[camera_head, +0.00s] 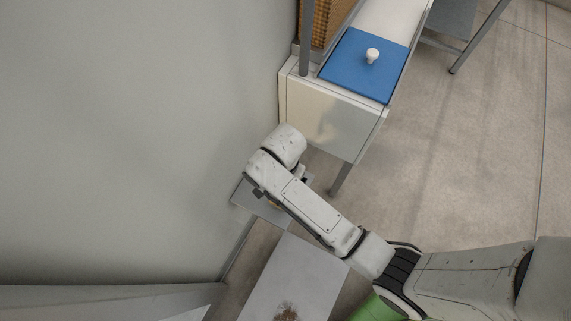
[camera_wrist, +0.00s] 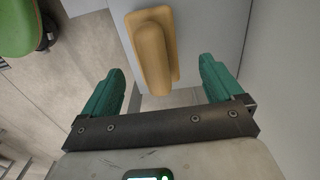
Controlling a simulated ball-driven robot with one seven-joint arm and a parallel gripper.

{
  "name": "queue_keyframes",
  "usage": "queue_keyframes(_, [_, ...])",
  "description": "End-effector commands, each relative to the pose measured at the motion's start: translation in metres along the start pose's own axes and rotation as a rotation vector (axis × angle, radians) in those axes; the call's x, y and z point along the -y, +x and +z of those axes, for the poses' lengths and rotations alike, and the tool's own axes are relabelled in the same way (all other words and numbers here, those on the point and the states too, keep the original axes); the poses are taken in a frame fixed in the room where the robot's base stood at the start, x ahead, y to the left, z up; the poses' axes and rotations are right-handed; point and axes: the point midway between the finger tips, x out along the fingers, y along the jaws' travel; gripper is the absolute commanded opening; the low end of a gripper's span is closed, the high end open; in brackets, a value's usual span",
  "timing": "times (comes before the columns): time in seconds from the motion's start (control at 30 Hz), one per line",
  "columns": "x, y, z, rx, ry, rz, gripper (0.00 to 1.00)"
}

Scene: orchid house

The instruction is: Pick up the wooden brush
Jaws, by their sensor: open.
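The wooden brush (camera_wrist: 152,48) shows at the top middle of the wrist view. It has a rounded tan handle above a flat tan block and lies on a pale grey surface (camera_wrist: 210,22). My gripper (camera_wrist: 161,66) is open, with one green finger on each side of the brush handle's near end. I see no contact between the fingers and the brush. In the head view my arm covers the gripper and most of the spot below it, so the brush cannot be made out there.
A white cabinet (camera_head: 325,115) with a blue lid (camera_head: 360,68) and white knob (camera_head: 372,55) stands beyond my arm. A plain wall (camera_head: 130,130) is at the left. A pale board (camera_head: 292,275) with a brown patch lies near the bottom. The concrete floor at the right is open.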

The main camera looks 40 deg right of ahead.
Motion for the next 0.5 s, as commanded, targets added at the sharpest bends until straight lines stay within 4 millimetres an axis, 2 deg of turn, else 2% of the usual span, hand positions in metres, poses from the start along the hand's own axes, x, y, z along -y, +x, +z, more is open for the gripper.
queue_keyframes(0.3, [-0.006, 0.043, 0.003, 0.0, -0.001, 0.002, 0.94])
queue_keyframes(0.5, [-0.005, 0.048, 0.002, 0.0, 0.0, -0.001, 0.94])
